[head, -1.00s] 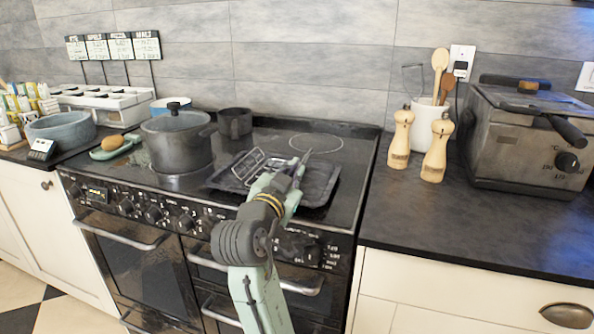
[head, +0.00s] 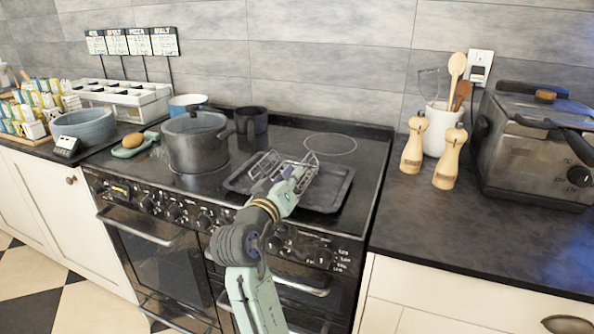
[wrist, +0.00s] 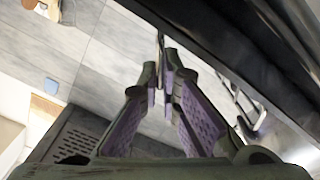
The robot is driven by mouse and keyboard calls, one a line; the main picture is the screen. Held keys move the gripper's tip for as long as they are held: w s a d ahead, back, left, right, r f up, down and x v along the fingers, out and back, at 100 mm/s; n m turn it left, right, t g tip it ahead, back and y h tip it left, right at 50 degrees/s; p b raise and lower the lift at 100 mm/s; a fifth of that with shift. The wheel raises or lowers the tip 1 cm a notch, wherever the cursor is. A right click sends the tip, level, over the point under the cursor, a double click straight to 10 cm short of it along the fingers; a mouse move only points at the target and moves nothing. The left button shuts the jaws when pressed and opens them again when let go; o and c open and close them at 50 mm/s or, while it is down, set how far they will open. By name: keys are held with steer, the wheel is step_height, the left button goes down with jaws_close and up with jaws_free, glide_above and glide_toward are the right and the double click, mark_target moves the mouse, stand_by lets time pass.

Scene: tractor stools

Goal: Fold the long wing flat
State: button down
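A folding wire rack (head: 262,166) lies on a black tray (head: 328,196) on the hob. One wire wing (head: 311,160) stands raised at its right end, right by my fingers. My gripper (head: 294,176) reaches over the tray from the front, and the arm and fingers hide part of the rack. In the wrist view, the purple-padded fingers of my gripper (wrist: 164,77) are wide apart at the base and close together at the tips. A thin grey strip shows between the tips; I cannot tell if it is the wing's wire or if it is held.
A lidded pot (head: 196,142) and a dark mug (head: 251,124) stand left of the tray. Two wooden mills (head: 449,158), a utensil jar (head: 436,130) and a metal fryer (head: 530,150) stand on the right worktop. The hob behind the tray is clear.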

steer(key=shift+w+a+f+n+p, duration=0.1)
steer(key=shift+a+f+n+p, duration=0.2)
steer(key=shift+n, duration=0.6)
steer(key=shift+w+a+f+n+p, duration=0.1)
steer(key=shift+a+n+p, duration=0.2)
steer(key=shift+n, duration=0.6)
steer(key=shift+d, duration=0.1)
steer(key=c, duration=2)
jaws_free()
steer(key=shift+c, duration=0.2)
steer(key=shift+s, duration=0.15)
steer(key=v, duration=1.2)
